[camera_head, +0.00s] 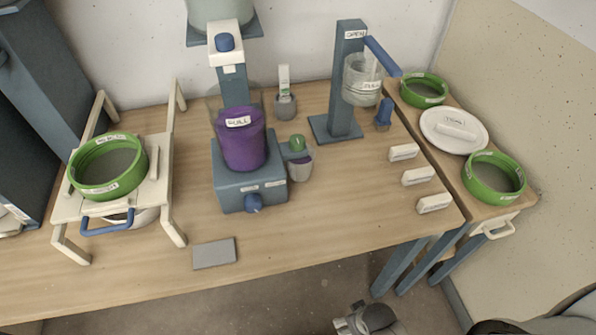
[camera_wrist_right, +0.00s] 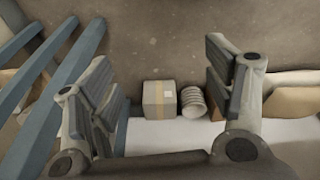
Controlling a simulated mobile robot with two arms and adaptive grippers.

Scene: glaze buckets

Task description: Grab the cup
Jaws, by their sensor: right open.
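A purple-filled cup-like container (camera_head: 240,140) with a label reading FULL stands on a blue-grey machine base (camera_head: 250,187) in the middle of the table. A clear labelled vessel (camera_head: 362,80) hangs on the stand at the back right. I cannot tell which one is the task's cup. My right gripper (camera_head: 362,320) is below the table's front edge, far from all of them. In the right wrist view it (camera_wrist_right: 160,85) is open and empty. My left gripper is out of view.
A green-rimmed sieve (camera_head: 108,167) sits on a white frame at left. More green sieves (camera_head: 493,176) and a white lid (camera_head: 453,131) are on the right side table. White labelled blocks (camera_head: 417,176) line the table's right edge. The right wrist view shows a cardboard box (camera_wrist_right: 159,99) and table legs.

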